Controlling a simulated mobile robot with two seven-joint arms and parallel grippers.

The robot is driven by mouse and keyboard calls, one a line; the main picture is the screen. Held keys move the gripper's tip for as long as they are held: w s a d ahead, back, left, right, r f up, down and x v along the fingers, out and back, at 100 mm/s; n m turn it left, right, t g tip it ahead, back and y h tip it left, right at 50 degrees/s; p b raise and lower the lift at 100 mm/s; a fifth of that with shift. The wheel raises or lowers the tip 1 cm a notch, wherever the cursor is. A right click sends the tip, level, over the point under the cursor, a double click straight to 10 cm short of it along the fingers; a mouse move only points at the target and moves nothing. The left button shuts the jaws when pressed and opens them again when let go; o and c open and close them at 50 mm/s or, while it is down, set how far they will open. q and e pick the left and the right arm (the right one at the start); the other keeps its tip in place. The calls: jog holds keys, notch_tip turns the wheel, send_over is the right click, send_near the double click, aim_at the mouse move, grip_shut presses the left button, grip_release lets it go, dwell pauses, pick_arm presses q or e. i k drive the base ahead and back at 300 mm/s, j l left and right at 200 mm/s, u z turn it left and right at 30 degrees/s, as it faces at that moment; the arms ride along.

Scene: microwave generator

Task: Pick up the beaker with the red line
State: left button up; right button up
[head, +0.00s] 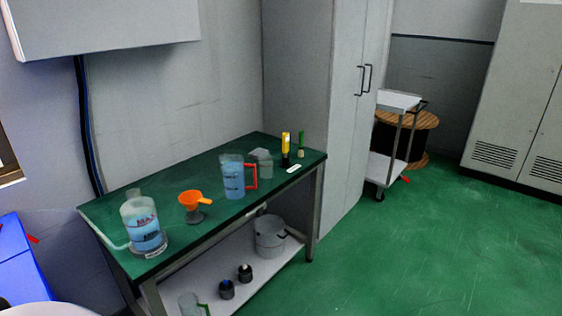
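A clear beaker with a red handle (233,178) stands upright on the green-topped workbench (215,163), holding blue liquid. No red line can be made out on its wall at this size; the handle is on its right side. A second clear beaker with a green handle (188,304) stands on the bench's lower shelf, partly cut off by the bottom edge. A larger clear container with red MAX lettering (143,224) and blue liquid stands at the bench's near left end. Neither of my grippers shows in the head view.
An orange funnel (193,200) stands between the large container and the red-handled beaker. A grey block (262,164) and a yellow-and-black tool (286,147) are to the beaker's right. A metal pot (269,238) is on the lower shelf. Green floor (430,255) lies open at right.

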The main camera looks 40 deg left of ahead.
aim_at(266, 167)
jog(key=i+u, duration=0.2)
jog(key=i, duration=0.35)
jog(key=i+l+u, duration=0.15)
jog(key=i, duration=0.4)
jog(key=i+l+u, duration=0.2)
jog(key=i+u, duration=0.2)
jog(key=i+l+u, duration=0.8)
jog(key=i+u, duration=0.15)
jog(key=i+l+u, duration=0.1)
jog(key=i+l, duration=0.15)
jog(key=i, duration=0.2)
